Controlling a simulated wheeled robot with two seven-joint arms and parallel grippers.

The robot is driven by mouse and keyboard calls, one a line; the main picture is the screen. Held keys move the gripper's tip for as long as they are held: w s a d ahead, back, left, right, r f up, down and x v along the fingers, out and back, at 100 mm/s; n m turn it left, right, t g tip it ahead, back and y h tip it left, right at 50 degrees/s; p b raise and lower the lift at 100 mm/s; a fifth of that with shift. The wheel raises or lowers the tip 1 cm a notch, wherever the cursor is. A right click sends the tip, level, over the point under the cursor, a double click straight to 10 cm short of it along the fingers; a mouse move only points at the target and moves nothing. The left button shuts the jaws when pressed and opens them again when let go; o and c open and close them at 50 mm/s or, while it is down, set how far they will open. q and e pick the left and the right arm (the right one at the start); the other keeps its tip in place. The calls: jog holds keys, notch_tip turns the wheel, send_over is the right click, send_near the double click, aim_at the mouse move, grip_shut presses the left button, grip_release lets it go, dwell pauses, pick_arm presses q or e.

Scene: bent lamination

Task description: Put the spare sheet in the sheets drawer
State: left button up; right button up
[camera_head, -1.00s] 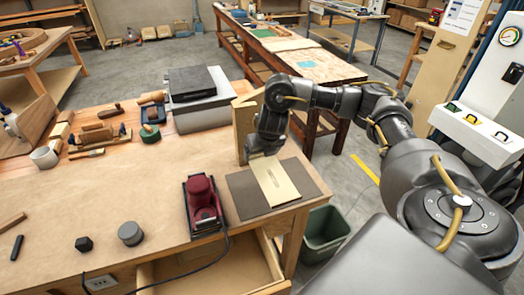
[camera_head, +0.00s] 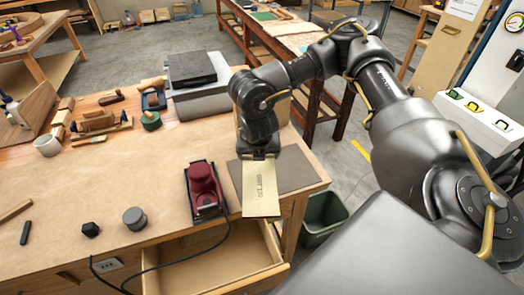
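The spare sheet (camera_head: 261,190) is a thin cream rectangle with dark marking on it. My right gripper (camera_head: 259,156) is at the sheet's far edge and appears shut on it; the fingertips are small and partly hidden. The sheet lies over the dark grey mat (camera_head: 297,172), and its near end reaches the bench's front edge. I cannot tell whether it touches the mat. The open drawer (camera_head: 215,268) juts out below the bench front, left of the sheet's near end, and its visible floor looks empty. My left gripper is not in view.
A red sander (camera_head: 202,185) on a dark base stands left of the sheet, its black cord (camera_head: 170,262) running across the drawer. A wooden block stands behind my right gripper. A green bin (camera_head: 325,215) is on the floor right of the bench (camera_head: 115,195).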

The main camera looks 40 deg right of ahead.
aim_at(249, 171)
jog(key=a+m+g, duration=0.1)
jog(key=a+m, duration=0.1)
jog(key=m, duration=0.1)
jog(key=s+a+m+g+h+b, duration=0.1)
jog(key=a+m, duration=0.1)
jog(key=m, duration=0.2)
jog(key=a+m+g+b, duration=0.1)
jog(key=a+m, duration=0.1)
jog(key=m, duration=0.2)
jog(key=shift+s+a+r+g+h, duration=0.1)
jog(key=shift+s+r+g+h, duration=0.1)
jog(key=shift+g+h, duration=0.2)
jog(key=s+a+r+m+g+y+b, duration=0.1)
jog(key=s+a+r+m+g+y, duration=0.1)
jog(key=m, duration=0.6)
jog(key=s+a+r+m+g+y+b, duration=0.1)
jog(key=a+m, duration=0.3)
jog(key=m, duration=0.5)
jog(key=shift+s+a+r+m+g+y, duration=0.3)
jog(key=shift+s+r+g+y, duration=0.1)
jog(key=shift+r+g+y, duration=0.4)
